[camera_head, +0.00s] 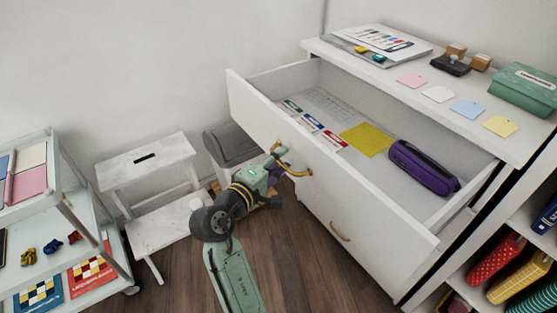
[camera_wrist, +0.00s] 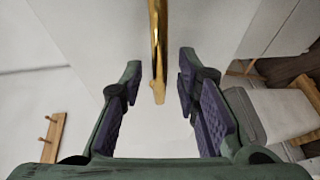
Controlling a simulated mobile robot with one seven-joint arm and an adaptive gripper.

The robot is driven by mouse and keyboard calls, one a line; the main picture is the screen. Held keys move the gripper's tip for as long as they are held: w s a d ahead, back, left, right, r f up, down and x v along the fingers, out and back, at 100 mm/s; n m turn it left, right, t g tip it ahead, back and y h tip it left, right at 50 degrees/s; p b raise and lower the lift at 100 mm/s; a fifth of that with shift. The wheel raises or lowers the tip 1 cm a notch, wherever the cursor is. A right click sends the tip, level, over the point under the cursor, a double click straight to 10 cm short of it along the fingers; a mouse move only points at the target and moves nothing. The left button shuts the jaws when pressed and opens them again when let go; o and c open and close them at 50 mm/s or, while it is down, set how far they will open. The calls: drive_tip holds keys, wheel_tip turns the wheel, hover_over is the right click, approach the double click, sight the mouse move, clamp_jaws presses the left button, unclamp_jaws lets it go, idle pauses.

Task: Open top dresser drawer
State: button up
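The white dresser's top drawer (camera_head: 345,185) is pulled well out, with its contents showing. Its gold handle (camera_head: 297,171) is on the drawer front. My gripper (camera_head: 274,168) is at the drawer front, right by this handle. In the wrist view my gripper (camera_wrist: 160,82) is open, with its purple-padded fingers apart. The gold handle (camera_wrist: 158,55) shows between them, with gaps on both sides and no finger visibly touching it. The white drawer front (camera_wrist: 205,30) lies behind the handle.
A lower drawer with a gold handle (camera_head: 340,232) is closed. A purple case (camera_head: 423,167) and a yellow sheet (camera_head: 367,139) lie inside the open drawer. A white step stool (camera_head: 147,160) and a shelf cart (camera_head: 62,205) stand left. Some wooden floor is free.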

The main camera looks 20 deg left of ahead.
drive_tip(key=v, duration=1.2)
